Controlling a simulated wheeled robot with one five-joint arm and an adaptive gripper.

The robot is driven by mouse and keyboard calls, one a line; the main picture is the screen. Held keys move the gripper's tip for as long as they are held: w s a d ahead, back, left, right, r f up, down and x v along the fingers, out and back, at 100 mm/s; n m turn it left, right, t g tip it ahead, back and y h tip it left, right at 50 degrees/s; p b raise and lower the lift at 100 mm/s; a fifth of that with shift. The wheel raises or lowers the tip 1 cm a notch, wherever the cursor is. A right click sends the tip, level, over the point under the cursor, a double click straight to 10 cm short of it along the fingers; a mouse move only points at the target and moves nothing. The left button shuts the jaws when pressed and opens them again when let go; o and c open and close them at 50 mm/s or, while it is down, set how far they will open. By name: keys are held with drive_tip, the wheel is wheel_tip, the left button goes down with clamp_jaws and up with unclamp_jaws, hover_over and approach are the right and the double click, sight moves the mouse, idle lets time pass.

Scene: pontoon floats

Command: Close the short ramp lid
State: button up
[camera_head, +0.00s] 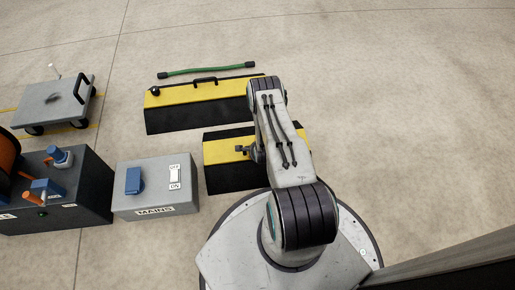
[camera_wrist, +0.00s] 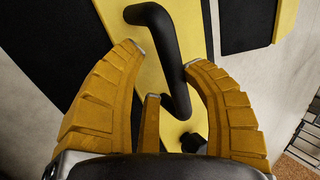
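The short ramp (camera_head: 225,157), with a yellow strip between black panels, lies on the floor in front of my base. My arm covers its right part. In the wrist view its yellow strip (camera_wrist: 172,88) carries a bent black handle (camera_wrist: 174,60). My gripper (camera_wrist: 166,55) is open, with its orange-brown fingers on either side of the handle. I cannot tell whether they touch it. In the head view the gripper is mostly hidden by my arm. The head view does not clearly show how far the lid is raised.
A longer yellow and black ramp (camera_head: 200,93) with a black handle lies just beyond. A grey MAINS box (camera_head: 155,202), a dark cabinet (camera_head: 85,195) and a grey cart (camera_head: 50,103) stand at left. The floor at right is clear.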

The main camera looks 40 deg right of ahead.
drive_tip(key=shift+s+a, duration=0.1)
drive_tip(key=shift+s, duration=0.1)
drive_tip(key=shift+s+a+r, duration=0.15)
drive_tip(key=shift+s+r, duration=0.15)
drive_tip(key=shift+r, duration=0.25)
drive_tip(key=v, duration=1)
drive_tip(key=shift+r, duration=0.25)
